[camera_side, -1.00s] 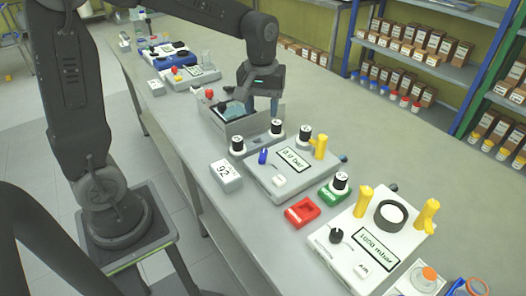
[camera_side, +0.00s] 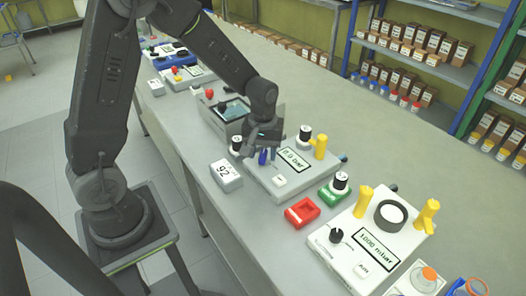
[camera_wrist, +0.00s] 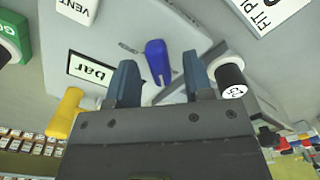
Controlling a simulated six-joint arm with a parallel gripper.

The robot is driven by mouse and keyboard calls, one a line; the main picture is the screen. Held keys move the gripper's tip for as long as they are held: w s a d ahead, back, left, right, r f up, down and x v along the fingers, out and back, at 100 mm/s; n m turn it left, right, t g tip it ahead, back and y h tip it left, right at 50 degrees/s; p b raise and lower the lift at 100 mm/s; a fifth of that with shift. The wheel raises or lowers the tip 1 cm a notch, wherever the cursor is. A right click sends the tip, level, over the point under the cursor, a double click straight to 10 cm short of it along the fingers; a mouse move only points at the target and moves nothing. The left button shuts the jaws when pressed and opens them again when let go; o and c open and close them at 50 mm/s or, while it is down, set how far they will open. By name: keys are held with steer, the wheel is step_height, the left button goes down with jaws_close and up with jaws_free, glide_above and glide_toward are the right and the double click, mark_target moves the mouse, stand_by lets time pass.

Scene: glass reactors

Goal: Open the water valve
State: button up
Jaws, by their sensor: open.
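A small blue valve handle (camera_side: 262,157) stands on the front left part of a light grey panel (camera_side: 293,184) with a "bar" display. My gripper (camera_side: 262,152) is over that side of the panel, close to the handle. In the wrist view the blue handle (camera_wrist: 158,62) shows between the two blue-grey fingertips of my gripper (camera_wrist: 159,60), with a gap on each side. My gripper is open and holds nothing. I cannot tell how far the fingertips reach down beside the handle.
A black-topped bottle (camera_side: 237,145) stands close left of my gripper, another (camera_side: 305,135) to its right beside a yellow fitting (camera_side: 320,147). A second panel (camera_side: 368,240) stands right.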

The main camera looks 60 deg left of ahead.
steer(key=shift+f, duration=0.2)
jaws_close()
stand_by(0.4)
